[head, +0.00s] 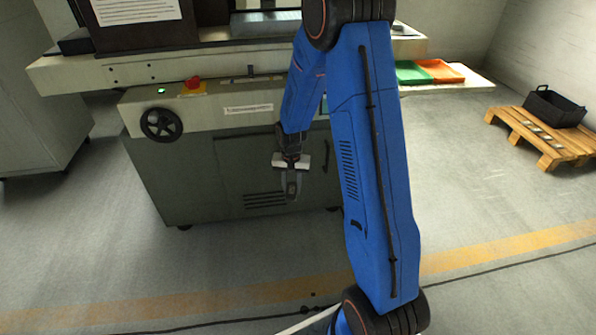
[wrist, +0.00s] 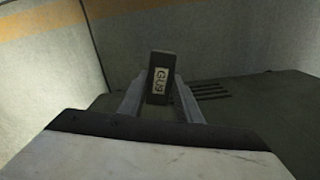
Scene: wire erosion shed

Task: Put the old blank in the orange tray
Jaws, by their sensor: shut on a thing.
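My gripper (head: 292,188) hangs in front of the grey machine cabinet, pointing down, well to the left of and below the trays. In the wrist view my gripper (wrist: 161,92) is shut on a dark block with a pale lettered label, which I take to be the old blank (wrist: 164,58). The block sits between both fingertips, clear of any surface. The orange tray (head: 440,70) lies on the pale shelf at the right of the machine, and it looks empty. My arm hides part of the machine.
A green tray (head: 411,73) lies just left of the orange one. The machine's front has a handwheel (head: 161,124) and a red button (head: 193,82). A wooden pallet (head: 540,135) with a black crate (head: 554,108) stands at right. The floor between is clear.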

